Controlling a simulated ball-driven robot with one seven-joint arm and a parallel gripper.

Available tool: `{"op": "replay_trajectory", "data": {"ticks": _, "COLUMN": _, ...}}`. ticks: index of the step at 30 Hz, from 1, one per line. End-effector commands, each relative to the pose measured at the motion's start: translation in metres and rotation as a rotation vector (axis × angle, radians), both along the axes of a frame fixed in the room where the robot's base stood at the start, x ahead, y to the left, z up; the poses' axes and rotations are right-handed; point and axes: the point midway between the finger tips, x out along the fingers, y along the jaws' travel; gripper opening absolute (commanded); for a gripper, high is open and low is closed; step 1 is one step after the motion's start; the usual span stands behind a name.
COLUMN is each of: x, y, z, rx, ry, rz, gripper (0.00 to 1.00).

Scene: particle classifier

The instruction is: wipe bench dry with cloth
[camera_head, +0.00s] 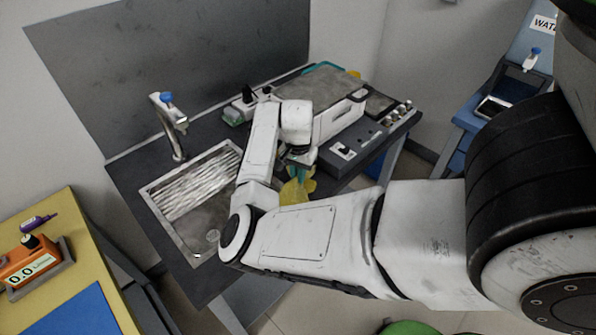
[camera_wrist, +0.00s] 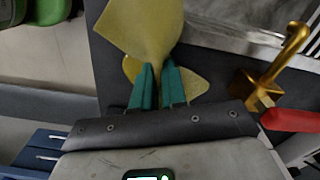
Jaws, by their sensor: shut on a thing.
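A yellow cloth (camera_wrist: 143,25) is pinched between the teal fingers of my gripper (camera_wrist: 158,88) in the wrist view. It bunches at the fingertips, with one part spreading beyond them and smaller folds beside them. In the head view the cloth (camera_head: 297,190) hangs below my gripper (camera_head: 300,172), near the front edge of the dark bench (camera_head: 125,182). The bench also shows in the wrist view (camera_wrist: 215,62), beneath the cloth. I cannot tell whether the cloth touches it. My arm hides part of the bench, and no wet patch can be made out.
A metal sink (camera_head: 208,213) with a tap (camera_head: 168,120) is left of my gripper. A grey device with knobs (camera_head: 345,152) stands to the right. A gold hooked part (camera_wrist: 285,60) is close by in the wrist view. A yellow table (camera_head: 60,225) holds an orange meter (camera_head: 30,262).

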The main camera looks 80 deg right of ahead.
Motion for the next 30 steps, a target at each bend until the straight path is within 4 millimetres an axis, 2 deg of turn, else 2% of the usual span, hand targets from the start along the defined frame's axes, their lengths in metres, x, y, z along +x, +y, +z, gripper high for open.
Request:
{"op": "replay_trajectory", "data": {"ticks": 5, "x": 0.0003, "y": -0.0001, "z": 0.0009, "rx": 0.0, "ry": 0.0, "rz": 0.0, "gripper": 0.0}}
{"op": "replay_trajectory", "data": {"ticks": 6, "x": 0.0003, "y": 0.0, "z": 0.0009, "rx": 0.0, "ry": 0.0, "rz": 0.0, "gripper": 0.14}}
{"op": "replay_trajectory", "data": {"ticks": 27, "x": 0.0003, "y": 0.0, "z": 0.0011, "rx": 0.0, "ry": 0.0, "rz": 0.0, "gripper": 0.81}}
{"op": "replay_trajectory", "data": {"ticks": 30, "x": 0.0003, "y": 0.0, "z": 0.0011, "rx": 0.0, "ry": 0.0, "rz": 0.0, "gripper": 0.85}}
